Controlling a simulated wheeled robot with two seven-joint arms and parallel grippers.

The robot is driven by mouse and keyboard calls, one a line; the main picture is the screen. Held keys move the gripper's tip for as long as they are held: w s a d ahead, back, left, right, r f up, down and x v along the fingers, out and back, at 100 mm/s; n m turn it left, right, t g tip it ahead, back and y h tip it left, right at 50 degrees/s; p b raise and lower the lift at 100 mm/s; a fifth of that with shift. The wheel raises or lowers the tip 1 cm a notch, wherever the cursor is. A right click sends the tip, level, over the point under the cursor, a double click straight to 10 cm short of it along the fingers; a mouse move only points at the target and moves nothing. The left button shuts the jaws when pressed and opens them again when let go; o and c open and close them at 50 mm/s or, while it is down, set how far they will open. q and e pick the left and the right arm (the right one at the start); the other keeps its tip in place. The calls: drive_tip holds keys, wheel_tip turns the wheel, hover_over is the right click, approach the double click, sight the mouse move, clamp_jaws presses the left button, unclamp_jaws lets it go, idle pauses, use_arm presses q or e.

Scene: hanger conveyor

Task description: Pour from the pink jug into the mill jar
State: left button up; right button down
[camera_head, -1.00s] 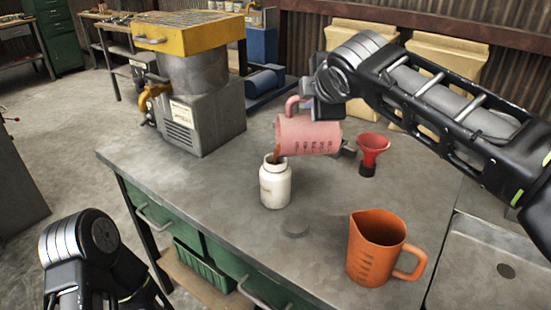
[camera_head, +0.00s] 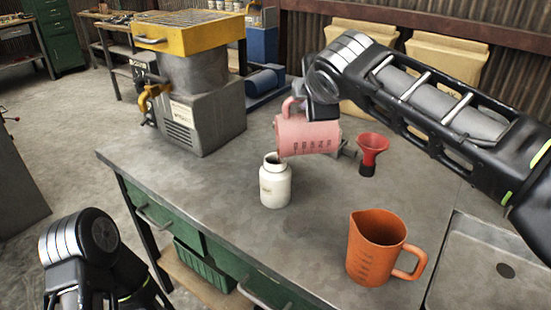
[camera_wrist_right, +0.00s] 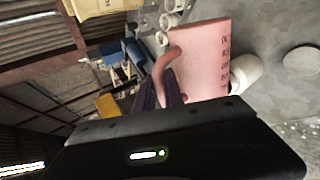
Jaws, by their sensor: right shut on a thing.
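The pink jug (camera_head: 308,135) is held tilted above the table, its mouth toward the left, up and slightly right of the white mill jar's open mouth. It also shows in the right wrist view (camera_wrist_right: 202,60). My right gripper (camera_wrist_right: 170,88) is shut on its handle. The white mill jar (camera_head: 275,183) stands upright on the table, with a dark opening. It is partly hidden behind the jug in the right wrist view (camera_wrist_right: 246,72). No stream shows between jug and jar now. My left arm shows at the bottom left; its gripper is out of view.
An orange jug (camera_head: 375,255) stands at the front right of the grey table (camera_head: 200,185). A red funnel (camera_head: 371,150) stands right of the pink jug. A yellow-topped grey machine (camera_head: 195,95) is at the back left. The table left of the jar is clear.

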drive_tip(key=shift+a+r, duration=0.1)
drive_tip(key=shift+a, duration=0.1)
drive_tip(key=shift+a+r+n+h+p, duration=0.15)
drive_tip(key=shift+a+n+h+p, duration=0.15)
drive_tip(key=shift+a, duration=0.05)
drive_tip(key=d, duration=0.1)
drive_tip(key=d+m+y+p, duration=0.1)
drive_tip(key=d, duration=0.1)
drive_tip(key=d+m+y, duration=0.1)
drive_tip(key=shift+w+d+r+p, duration=0.3)
drive_tip(key=shift+d+r+p, duration=0.05)
drive_tip(key=shift+p, duration=0.05)
drive_tip(key=shift+d+m+y, duration=0.35)
drive_tip(key=shift+m+y, duration=0.05)
drive_tip(key=shift+y, duration=0.2)
drive_tip(key=shift+f, duration=0.1)
